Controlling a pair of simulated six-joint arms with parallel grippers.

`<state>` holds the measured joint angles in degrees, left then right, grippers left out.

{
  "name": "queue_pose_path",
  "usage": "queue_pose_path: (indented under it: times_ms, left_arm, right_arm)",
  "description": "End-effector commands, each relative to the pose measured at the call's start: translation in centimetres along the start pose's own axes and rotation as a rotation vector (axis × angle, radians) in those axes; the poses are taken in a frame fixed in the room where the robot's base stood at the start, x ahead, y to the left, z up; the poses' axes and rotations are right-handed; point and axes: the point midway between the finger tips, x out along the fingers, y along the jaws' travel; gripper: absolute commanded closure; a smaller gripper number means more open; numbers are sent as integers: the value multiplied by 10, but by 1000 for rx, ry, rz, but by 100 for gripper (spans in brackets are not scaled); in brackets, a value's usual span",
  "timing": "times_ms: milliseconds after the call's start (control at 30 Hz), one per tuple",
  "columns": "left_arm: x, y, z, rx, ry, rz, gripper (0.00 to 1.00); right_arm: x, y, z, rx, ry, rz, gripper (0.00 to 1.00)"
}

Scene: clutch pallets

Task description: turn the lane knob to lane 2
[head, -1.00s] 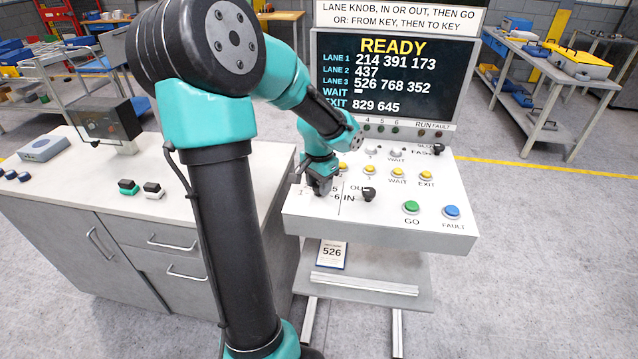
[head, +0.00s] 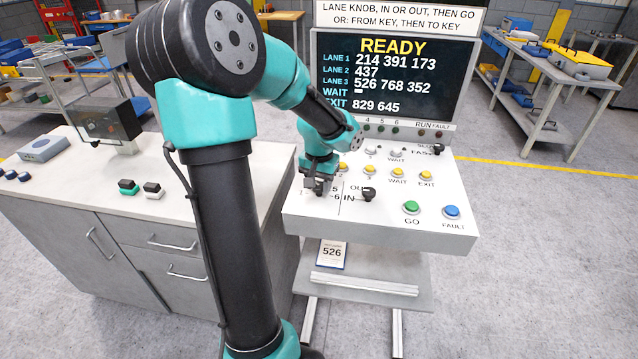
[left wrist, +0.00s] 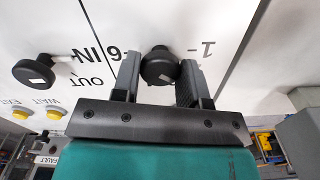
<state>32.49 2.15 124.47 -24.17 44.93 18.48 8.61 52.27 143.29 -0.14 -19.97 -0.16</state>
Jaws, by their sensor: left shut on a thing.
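The lane knob (left wrist: 159,66) is a round black knob with a small white mark on top, on the white sloped control panel (head: 436,231). My left gripper (head: 320,188) is at the panel's left part. In the left wrist view, its two fingers (left wrist: 158,84) stand on either side of the knob and are shut on it. The printed 1 and 6 show on the panel beyond the fingers. My right gripper is not in view.
The black IN/OUT knob (head: 369,194) stands close to the right of my left gripper. Yellow buttons (head: 398,174), a green GO button (head: 411,207) and a blue FAULT button (head: 451,212) are farther right. The screen (head: 395,82) behind reads READY.

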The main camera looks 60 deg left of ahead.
Motion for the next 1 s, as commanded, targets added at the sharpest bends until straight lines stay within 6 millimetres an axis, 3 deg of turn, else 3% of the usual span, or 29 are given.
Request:
queue_pose_path:
  times_ms: [67, 100, 333, 733, 1000]
  left_arm:
    - [0, 0, 0, 0, 1, 0, 84]
    - [0, 0, 0, 1, 1, 0, 56]
    - [0, 0, 0, 1, 1, 0, 34]
    - [-7, 0, 0, 2, 1, -1, 34]
    - [-46, 0, -1, 1, 6, 0, 34]
  right_arm:
    - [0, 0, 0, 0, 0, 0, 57]
    - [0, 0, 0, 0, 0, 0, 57]
    - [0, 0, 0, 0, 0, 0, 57]
    - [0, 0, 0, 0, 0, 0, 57]
    - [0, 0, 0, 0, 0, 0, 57]
